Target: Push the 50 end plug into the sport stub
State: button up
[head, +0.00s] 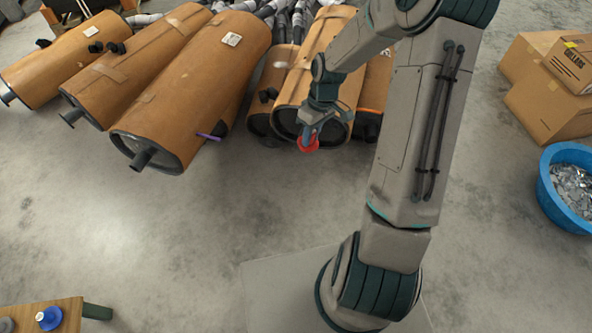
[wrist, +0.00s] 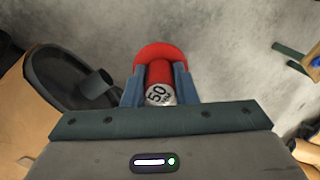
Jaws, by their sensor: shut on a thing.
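My gripper (head: 307,133) is shut on a red end plug (head: 308,144), in front of the muffler end at centre. In the wrist view the gripper (wrist: 159,90) has a finger on each side of the plug (wrist: 160,54). The plug has a wide red flange pointing away and a pale end face marked 50. A dark muffler end with a short stub (wrist: 97,84) shows left of the gripper, apart from the plug. In the head view, stubs show on the left mufflers, one at the front (head: 145,158). I cannot tell which stub is the sport one.
Several brown-wrapped mufflers (head: 200,80) lie across the back. A wooden table (head: 68,308) at lower left holds a blue plug (head: 48,318) and others. A blue tub (head: 548,190) and cardboard boxes (head: 540,100) stand at right. The floor in front is clear.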

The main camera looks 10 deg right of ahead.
jog(key=s+d+f+n+g+h+b, duration=0.1)
jog(key=d+f+n+g+h, duration=0.1)
jog(key=f+n+h, duration=0.8)
jog(key=d+f+n+g+h+b, duration=0.1)
jog(key=d+f+n+h, duration=0.2)
jog(key=n, duration=1.3)
jog(key=w+a+f+n+t+y+b, duration=0.1)
jog(key=a+f+n+t, duration=0.3)
jog(key=n+t, duration=0.4)
jog(key=w+a+f+n+t+y+b, duration=0.1)
jog(key=w+a+f+n+t, duration=0.2)
jog(key=a+f+n+t, duration=0.2)
jog(key=n+t, duration=0.3)
jog(key=t, duration=0.4)
jog(key=shift+w+f, duration=0.35)
jog(key=shift+a, duration=0.2)
jog(key=shift+b+x, duration=0.4)
jog(key=shift+x, duration=2.45)
jog(key=shift+x, duration=1.35)
